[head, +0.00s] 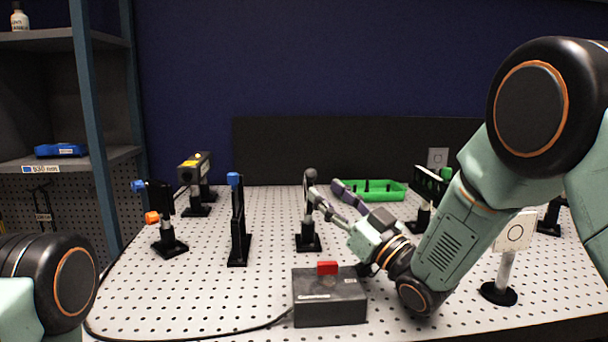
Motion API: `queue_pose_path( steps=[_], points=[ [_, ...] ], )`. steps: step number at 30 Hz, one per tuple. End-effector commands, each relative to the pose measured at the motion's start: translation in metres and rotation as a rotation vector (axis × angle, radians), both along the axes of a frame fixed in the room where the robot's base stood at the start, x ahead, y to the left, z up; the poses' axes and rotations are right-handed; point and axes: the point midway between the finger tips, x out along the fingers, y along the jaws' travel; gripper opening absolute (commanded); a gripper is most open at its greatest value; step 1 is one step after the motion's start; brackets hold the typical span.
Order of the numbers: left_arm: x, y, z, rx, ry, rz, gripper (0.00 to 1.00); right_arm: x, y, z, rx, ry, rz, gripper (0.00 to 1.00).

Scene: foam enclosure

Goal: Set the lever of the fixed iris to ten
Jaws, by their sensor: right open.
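A small dark round mount on a post, which looks like the iris (310,176), stands on a black base near the middle of the perforated table. Its lever and any scale marks are too small to make out. My right gripper (320,198) reaches in from the right, with its fingertips at the upper part of this mount and partly covering it. The jaws are open; I cannot tell whether they touch the mount or its lever. My left gripper is out of view; only part of my left arm shows at the lower left.
A dark box with a red button (327,268) sits below my right wrist. Black holders with blue tops (234,179) and an orange knob (152,217) stand to the left. A green tray (390,194) lies behind. A white target card (515,233) stands right of my arm.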

Motion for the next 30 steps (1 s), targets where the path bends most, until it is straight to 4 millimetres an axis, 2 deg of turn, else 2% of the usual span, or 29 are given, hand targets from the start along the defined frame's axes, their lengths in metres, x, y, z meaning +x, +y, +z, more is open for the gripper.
queue_pose_path(
  steps=[12, 25, 30],
  points=[
    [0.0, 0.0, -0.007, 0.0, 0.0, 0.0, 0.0, 0.044, 0.034, 0.022, -0.001, -0.002, 0.002, 0.45],
    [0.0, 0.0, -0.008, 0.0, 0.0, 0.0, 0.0, 0.054, 0.041, 0.027, 0.002, 0.0, 0.001, 0.45],
    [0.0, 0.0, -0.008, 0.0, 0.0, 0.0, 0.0, 0.054, 0.041, 0.027, 0.002, 0.0, 0.001, 0.31]
  ],
)
